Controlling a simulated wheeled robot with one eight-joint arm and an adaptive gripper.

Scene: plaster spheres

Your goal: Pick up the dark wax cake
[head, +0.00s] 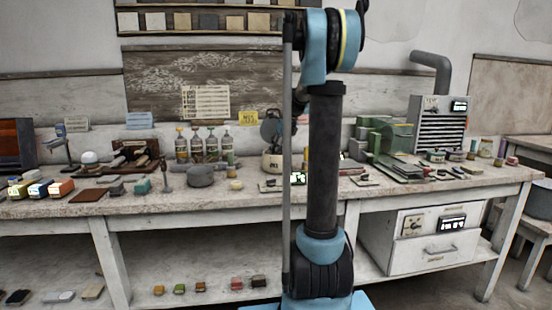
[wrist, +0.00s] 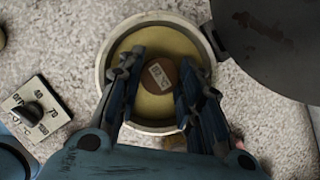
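The dark wax cake, a small brown round with a pale label (wrist: 158,76), shows in the wrist view inside a round pale-rimmed pot (wrist: 103,75) with a yellowish inside. My gripper (wrist: 163,62) is open over the pot, one finger on each side of the cake. A narrow gap shows between fingers and cake; I cannot tell how far the tips are above the pot's floor. The cake cannot be made out there.
The pot's dark round lid (wrist: 265,45) stands open close to the right finger. A dial plate with a knob (wrist: 35,112) lies left of the pot. Several bottles (head: 204,147), a grey round pot (head: 200,176) and a green machine (head: 382,137) stand on the bench (head: 230,203).

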